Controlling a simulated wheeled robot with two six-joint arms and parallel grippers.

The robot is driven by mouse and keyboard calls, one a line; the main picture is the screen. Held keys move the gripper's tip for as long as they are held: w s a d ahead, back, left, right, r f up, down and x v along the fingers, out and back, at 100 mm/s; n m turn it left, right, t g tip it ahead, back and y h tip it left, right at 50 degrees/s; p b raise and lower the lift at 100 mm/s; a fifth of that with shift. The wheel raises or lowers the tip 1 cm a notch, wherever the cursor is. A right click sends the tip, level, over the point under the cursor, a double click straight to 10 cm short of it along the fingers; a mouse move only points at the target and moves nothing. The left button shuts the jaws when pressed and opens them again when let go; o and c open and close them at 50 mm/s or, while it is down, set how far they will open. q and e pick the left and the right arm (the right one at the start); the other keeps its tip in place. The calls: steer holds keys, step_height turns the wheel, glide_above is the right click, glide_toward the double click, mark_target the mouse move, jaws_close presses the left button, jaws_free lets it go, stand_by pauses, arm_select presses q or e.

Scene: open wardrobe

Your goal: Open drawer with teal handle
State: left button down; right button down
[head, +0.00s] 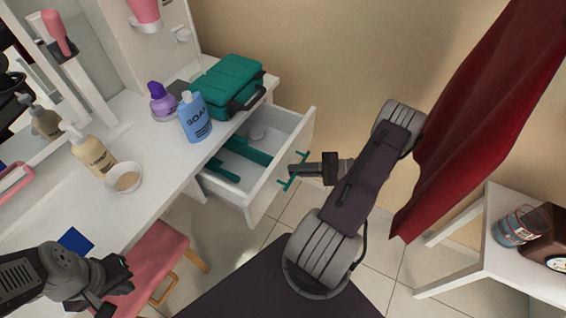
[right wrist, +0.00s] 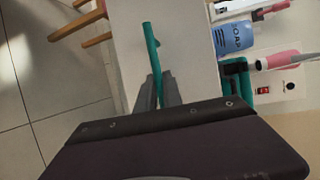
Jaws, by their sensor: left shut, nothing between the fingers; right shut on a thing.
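The drawer (head: 284,172) under the white dressing table stands pulled out, with teal things lying inside it. Its teal handle (head: 288,183) is on the front panel, and it also shows in the right wrist view (right wrist: 151,45). My right gripper (head: 298,170) is shut on the teal handle; the fingertips show on either side of the handle bar in the right wrist view (right wrist: 157,92). My left gripper (head: 118,275) is shut and empty at the lower left, near the pink stool.
The white table (head: 150,185) carries a teal case (head: 228,80), a blue soap bottle (head: 195,118), a purple bottle (head: 162,102), a lotion bottle (head: 90,150) and a bowl (head: 124,178). A pink stool (head: 155,255) stands below. A red curtain (head: 480,110) hangs right.

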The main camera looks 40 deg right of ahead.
steer(key=shift+s+d, duration=0.25)
steer(key=shift+s, duration=0.3)
steer(key=shift+s+d, duration=0.2)
steer(key=shift+s, duration=0.35)
steer(key=c, duration=1.8)
jaws_free()
steer(key=shift+o, duration=0.2)
steer(key=shift+w, duration=0.1)
